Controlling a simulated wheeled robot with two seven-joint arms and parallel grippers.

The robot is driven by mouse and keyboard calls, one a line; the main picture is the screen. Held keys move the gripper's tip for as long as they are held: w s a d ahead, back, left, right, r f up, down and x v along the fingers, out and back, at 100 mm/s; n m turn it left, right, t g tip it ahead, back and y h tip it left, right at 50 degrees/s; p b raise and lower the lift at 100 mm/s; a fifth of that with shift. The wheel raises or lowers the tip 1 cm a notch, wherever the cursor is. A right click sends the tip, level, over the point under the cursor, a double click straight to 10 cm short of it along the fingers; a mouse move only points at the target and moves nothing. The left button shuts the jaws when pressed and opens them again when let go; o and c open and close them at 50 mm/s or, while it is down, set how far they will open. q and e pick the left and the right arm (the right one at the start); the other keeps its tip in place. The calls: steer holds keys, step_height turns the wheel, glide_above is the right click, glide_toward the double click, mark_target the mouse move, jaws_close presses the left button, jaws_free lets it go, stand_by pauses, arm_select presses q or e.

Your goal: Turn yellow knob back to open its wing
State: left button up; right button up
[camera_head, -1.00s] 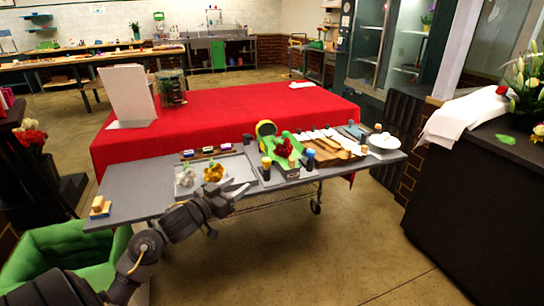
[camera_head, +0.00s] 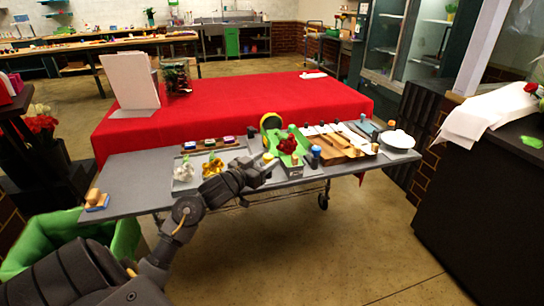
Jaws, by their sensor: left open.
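The yellow knob (camera_head: 268,157) stands at the front left corner of the green bouquet fixture (camera_head: 289,134), which holds red flowers (camera_head: 288,146). A blue-topped knob (camera_head: 316,151) stands at its front right corner. My left gripper (camera_head: 266,168) is open, its fingertips at the yellow knob and partly covering its lower part. I cannot tell whether the fingers touch it. The wing on the yellow knob's side is too small to make out clearly. My right gripper is not in view.
A grey tray (camera_head: 183,186) with white and gold flowers lies left of the fixture. A wooden board (camera_head: 345,146) and a white bowl (camera_head: 397,139) are to its right. The table's left part (camera_head: 135,176) is mostly clear; a green bin (camera_head: 55,243) stands below.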

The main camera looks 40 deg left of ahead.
mark_target(272, 156)
arm_select(q)
steer(key=shift+w+d, duration=0.1)
steer(key=shift+w, duration=1.6)
steer(key=c, duration=1)
steer(key=shift+o, duration=0.2)
